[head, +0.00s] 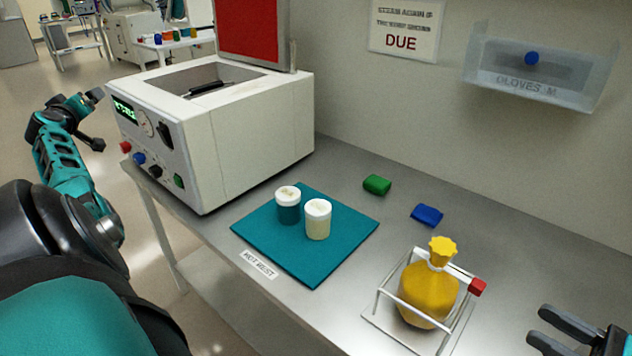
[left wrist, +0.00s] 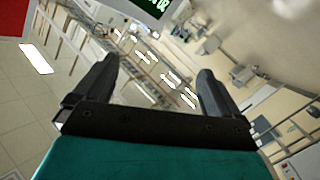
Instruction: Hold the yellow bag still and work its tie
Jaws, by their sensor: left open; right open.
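The yellow bag (head: 428,290) stands upright in a white wire stand (head: 377,318) on the bench, with its gathered yellow top sticking up. A white tie (head: 438,263) goes round its neck, and a red block (head: 478,287) sits beside it at the right end of a white bar. My right gripper (head: 537,325) is open and empty at the lower right, apart from the bag. My left gripper (head: 97,119) is at the far left, beyond the bench edge and far from the bag. It shows open and empty in the left wrist view (left wrist: 155,85).
A white machine (head: 255,135) with a raised red lid stands at the back left. Two white-capped jars (head: 318,220) stand on a teal mat (head: 305,265). A green piece (head: 377,185) and a blue piece (head: 427,215) lie behind the bag. A glove box holder (head: 540,75) is on the wall.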

